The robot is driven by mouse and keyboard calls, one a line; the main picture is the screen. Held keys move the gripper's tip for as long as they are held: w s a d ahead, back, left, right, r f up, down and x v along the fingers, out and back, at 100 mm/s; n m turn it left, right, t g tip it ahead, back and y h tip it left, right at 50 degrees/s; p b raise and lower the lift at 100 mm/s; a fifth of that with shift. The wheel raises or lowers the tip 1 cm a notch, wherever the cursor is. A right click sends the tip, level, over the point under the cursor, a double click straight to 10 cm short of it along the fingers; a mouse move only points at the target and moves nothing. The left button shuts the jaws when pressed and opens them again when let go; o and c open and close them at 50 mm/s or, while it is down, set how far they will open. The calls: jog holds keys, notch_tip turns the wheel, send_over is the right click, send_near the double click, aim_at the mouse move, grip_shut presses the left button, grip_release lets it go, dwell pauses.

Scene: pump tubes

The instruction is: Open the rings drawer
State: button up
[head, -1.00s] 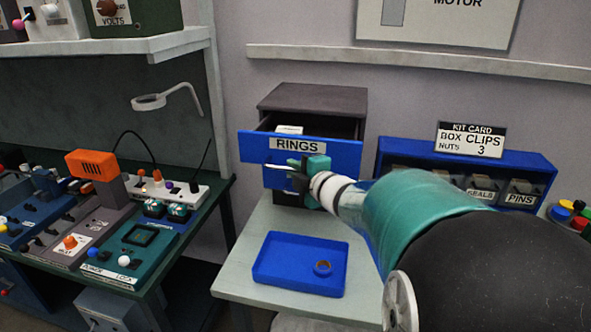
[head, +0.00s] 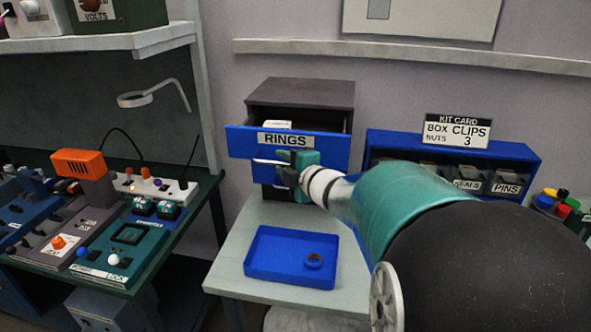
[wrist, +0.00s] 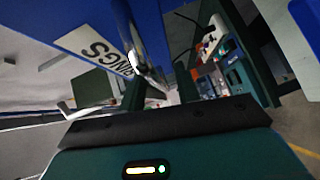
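The rings drawer (head: 240,143) has a blue front with a white RINGS label. It is the top drawer of a dark cabinet (head: 300,92) and stands partly out, with its inside and a pale item showing. My gripper (head: 285,167) is at the drawer's silver handle (head: 266,161), just below the label. In the wrist view, my two dark fingers (wrist: 161,88) are apart with a gap between them. The handle (wrist: 134,62) shows close to the left finger; whether it touches is unclear. My gripper hides the handle's right part in the head view.
A blue bin rack (head: 400,146) with a kit card (head: 458,131) stands right. A bench with devices (head: 130,235) is at left.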

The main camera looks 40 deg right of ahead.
jog(key=s+r, duration=0.2)
jog(key=s, duration=1.1)
jog(key=shift+s+a, duration=0.15)
jog(key=shift+a, duration=0.15)
jog(key=s+a+f+m+g, duration=0.2)
jog(key=a+m+g, duration=0.1)
jog(key=a+m, duration=0.2)
jog(key=s+a+f+m+g, duration=0.3)
jog(key=a+m+g, duration=0.1)
jog(key=a, duration=0.6)
jog(key=s+a+f+m+g, duration=0.2)
jog(key=a+f+m+g, duration=0.1)
jog(key=a+m, duration=0.3)
jog(key=shift+s+a+m+g+y, duration=0.25)
jog(key=shift+a+m+g+y, duration=0.15)
jog(key=shift+a, duration=0.65)
